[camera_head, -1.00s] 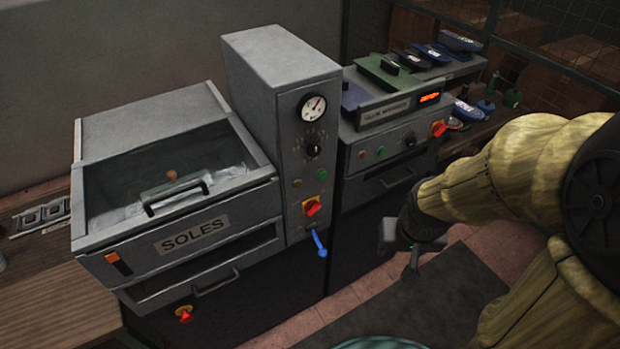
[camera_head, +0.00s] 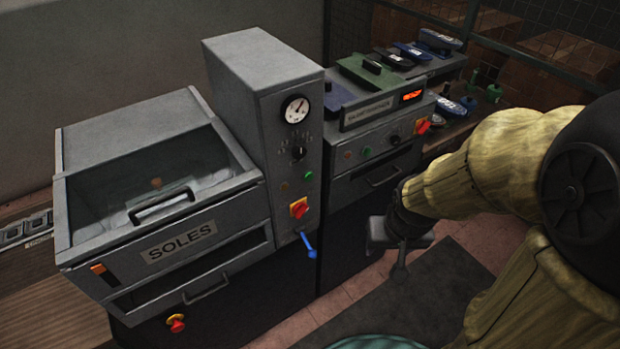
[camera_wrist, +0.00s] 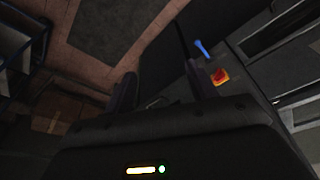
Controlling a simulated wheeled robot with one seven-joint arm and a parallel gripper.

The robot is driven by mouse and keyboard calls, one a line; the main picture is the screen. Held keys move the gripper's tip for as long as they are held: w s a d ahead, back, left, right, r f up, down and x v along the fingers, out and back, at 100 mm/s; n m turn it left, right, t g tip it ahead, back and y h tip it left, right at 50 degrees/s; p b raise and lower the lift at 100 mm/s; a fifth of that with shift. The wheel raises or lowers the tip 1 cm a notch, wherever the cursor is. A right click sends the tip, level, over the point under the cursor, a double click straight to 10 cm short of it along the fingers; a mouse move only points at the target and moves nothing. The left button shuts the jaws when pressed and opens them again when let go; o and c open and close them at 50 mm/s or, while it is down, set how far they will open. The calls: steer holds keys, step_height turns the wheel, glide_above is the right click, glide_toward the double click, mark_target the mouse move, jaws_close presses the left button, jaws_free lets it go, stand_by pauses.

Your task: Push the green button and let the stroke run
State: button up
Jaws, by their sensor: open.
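A small green button (camera_head: 308,176) is on the front of the tall grey control column, above a red and yellow switch (camera_head: 299,208). A second green button (camera_head: 367,152) is on the machine to the right. My gripper (camera_head: 399,262) hangs in front of the right machine, lower than both buttons and apart from them. In the wrist view its two fingers (camera_wrist: 163,88) are spread with nothing seen between them. The red and yellow switch (camera_wrist: 220,77) shows right of the fingers there. I cannot make out a green button in that view.
A blue lever (camera_head: 306,245) sticks out below the switch. The SOLES press (camera_head: 165,195) stands left of the column, with a handle on its lid. A pressure gauge (camera_head: 296,109) is above the buttons. A dark mat (camera_head: 420,300) lies on the floor.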

jaws_close()
stand_by(1.5)
